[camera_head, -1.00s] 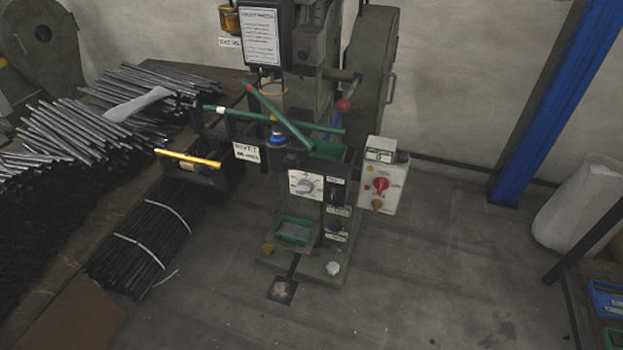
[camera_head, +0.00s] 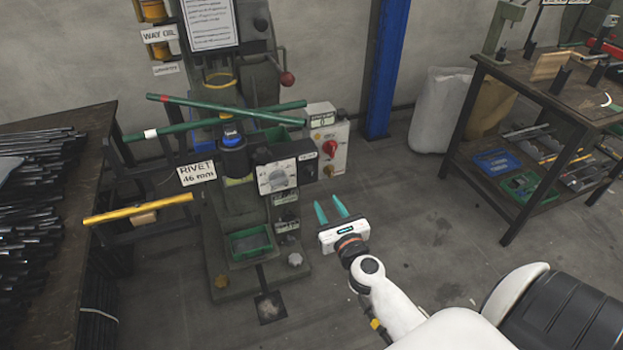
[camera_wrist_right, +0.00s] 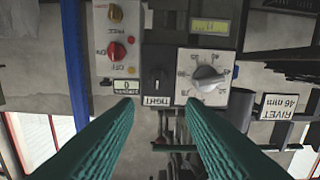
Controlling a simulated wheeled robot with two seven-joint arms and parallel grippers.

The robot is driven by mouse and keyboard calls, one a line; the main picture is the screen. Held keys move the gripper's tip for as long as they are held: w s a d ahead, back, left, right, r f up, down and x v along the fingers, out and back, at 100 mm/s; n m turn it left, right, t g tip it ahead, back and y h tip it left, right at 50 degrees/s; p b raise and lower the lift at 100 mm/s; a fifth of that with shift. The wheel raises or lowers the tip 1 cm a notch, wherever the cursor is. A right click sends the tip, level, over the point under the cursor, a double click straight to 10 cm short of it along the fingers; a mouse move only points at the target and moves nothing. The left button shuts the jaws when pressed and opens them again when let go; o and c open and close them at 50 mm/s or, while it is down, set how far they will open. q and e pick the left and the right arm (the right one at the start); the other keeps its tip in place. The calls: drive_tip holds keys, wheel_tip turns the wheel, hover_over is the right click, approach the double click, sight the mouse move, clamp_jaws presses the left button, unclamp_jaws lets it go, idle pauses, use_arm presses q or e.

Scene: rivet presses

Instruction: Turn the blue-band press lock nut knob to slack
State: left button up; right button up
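The press with the blue band (camera_head: 232,135) stands left of centre in the head view. Its front carries a white dial with a grey knob (camera_head: 277,179). Beside the dial is a black panel with the lock nut knob (camera_head: 309,171), small here, under a label reading TIGHT. In the right wrist view, upside down, the black lock nut knob (camera_wrist_right: 158,79) shows between the fingertips' directions, with the TIGHT label beside it. My right gripper (camera_head: 331,205) is open and empty, below and right of the knob, apart from it. My left gripper is not in view.
A grey control box with a red knob (camera_head: 329,146) is fixed right of the panel. A green tray (camera_head: 250,243) sits on the press base. Green bars cross the press above, and a yellow bar (camera_head: 138,208) lies left. A workbench (camera_head: 478,105) stands right; open floor lies between.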

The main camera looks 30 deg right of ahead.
sight(312, 173)
drive_tip(key=x, duration=1.2)
drive_tip(key=shift+d+r, duration=0.25)
drive_tip(key=shift+r, duration=0.05)
drive_tip(key=shift+c, duration=0.4)
clamp_jaws()
